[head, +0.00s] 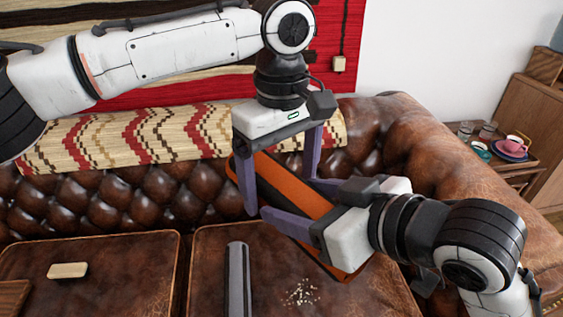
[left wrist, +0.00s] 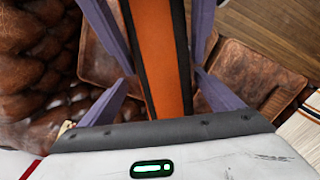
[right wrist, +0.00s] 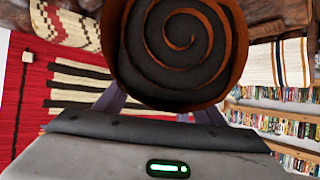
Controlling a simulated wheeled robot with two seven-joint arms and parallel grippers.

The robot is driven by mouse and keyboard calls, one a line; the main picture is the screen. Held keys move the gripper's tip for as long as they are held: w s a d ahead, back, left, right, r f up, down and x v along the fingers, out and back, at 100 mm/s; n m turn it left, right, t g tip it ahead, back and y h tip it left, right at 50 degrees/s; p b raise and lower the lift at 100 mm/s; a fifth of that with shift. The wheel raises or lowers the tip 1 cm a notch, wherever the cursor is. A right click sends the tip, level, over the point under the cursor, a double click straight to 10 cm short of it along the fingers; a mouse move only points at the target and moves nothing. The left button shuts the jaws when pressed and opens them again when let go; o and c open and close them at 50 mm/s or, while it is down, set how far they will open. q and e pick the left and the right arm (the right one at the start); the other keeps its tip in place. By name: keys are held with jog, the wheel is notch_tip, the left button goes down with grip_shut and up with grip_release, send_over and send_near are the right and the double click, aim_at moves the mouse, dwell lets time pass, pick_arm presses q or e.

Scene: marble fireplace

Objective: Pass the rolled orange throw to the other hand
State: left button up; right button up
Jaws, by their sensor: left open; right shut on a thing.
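The rolled orange throw (head: 290,188) is a tilted orange roll with dark edging, held above the sofa. My right gripper (head: 290,198) comes in from the right and is shut on it. In the right wrist view the throw's dark spiral end (right wrist: 178,45) faces the camera. My left gripper (head: 279,190) points down from above, open, with its fingers on either side of the roll. In the left wrist view the throw's orange strip (left wrist: 158,55) runs between the fingers, with gaps on both sides. The roll's lower part is partly hidden behind my right gripper.
The brown leather sofa (head: 130,210) lies below, with a patterned blanket (head: 130,137) over its back. On the seat are a beige block (head: 68,270), a long grey object (head: 237,280) and pale crumbs (head: 300,292). A side table (head: 530,175) with cups stands at right.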

pick_arm(q)
jog(key=shift+f, duration=0.15)
jog(key=shift+c, duration=0.5)
jog(key=c, duration=1.1)
pick_arm(e)
jog(key=shift+s+a, duration=0.1)
pick_arm(q)
jog(key=shift+d, duration=0.1)
jog(key=shift+c, duration=0.5)
pick_arm(e)
jog(key=o, duration=1.3)
